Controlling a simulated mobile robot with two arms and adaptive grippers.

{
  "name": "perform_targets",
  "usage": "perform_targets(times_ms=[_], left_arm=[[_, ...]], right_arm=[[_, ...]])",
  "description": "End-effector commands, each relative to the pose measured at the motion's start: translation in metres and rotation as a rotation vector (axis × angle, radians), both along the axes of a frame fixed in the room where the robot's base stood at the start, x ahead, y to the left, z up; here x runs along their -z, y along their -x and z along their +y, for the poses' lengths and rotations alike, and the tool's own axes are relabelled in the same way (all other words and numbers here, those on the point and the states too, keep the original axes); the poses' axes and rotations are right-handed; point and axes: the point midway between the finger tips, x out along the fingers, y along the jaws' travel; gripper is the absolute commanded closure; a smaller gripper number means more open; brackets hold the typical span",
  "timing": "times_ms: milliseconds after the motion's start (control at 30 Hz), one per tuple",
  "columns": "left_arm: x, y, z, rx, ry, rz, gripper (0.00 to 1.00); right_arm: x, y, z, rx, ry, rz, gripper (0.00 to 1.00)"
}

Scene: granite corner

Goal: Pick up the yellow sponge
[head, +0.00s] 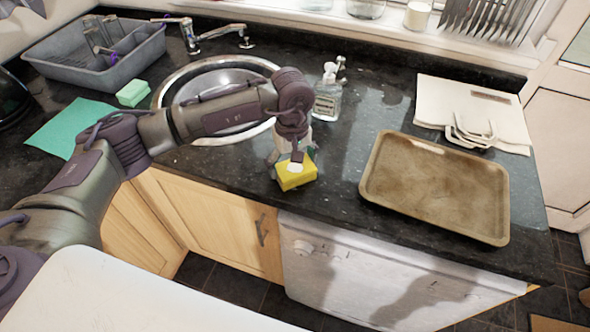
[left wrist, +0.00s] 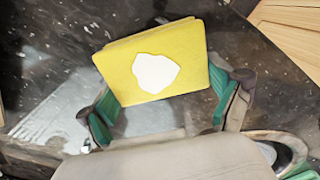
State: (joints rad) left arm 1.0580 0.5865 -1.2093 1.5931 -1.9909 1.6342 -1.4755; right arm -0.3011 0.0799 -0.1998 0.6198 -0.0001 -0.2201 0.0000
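The yellow sponge (head: 296,174) with a white patch on top is near the front edge of the dark counter. In the left wrist view the sponge (left wrist: 180,60) lies at the far end of my left gripper's fingers. My left gripper (head: 293,150) reaches down over the sponge from behind in the head view. In the left wrist view its green-padded fingers (left wrist: 166,102) stand apart, one at each side of the sponge's near end. I cannot tell whether they press on it, or whether it touches the counter. My right gripper is not in view.
A soap bottle (head: 328,96) stands behind the gripper, beside the sink (head: 262,66). A green sponge (head: 133,93) and green cloth (head: 62,128) lie left. Bare counter separates sponge and tray.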

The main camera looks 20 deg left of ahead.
Motion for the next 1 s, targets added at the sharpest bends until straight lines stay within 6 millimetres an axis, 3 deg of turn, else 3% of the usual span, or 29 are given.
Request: perform_targets(times_ms=[167, 467, 733, 1000], left_arm=[[0.0, 0.0, 0.0, 0.0, 0.0, 0.0, 0.37], [-0.004, -0.001, 0.0, -0.001, 0.0, -0.001, 0.37], [-0.038, -0.002, 0.001, 0.0, 0.0, -0.008, 0.37], [-0.074, 0.03, -0.052, 0.008, 0.002, -0.006, 0.37]], right_arm=[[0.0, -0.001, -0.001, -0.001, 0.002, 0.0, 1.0], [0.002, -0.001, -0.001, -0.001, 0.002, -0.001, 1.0], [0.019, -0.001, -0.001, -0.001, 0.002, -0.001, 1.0], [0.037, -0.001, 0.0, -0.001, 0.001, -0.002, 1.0]])
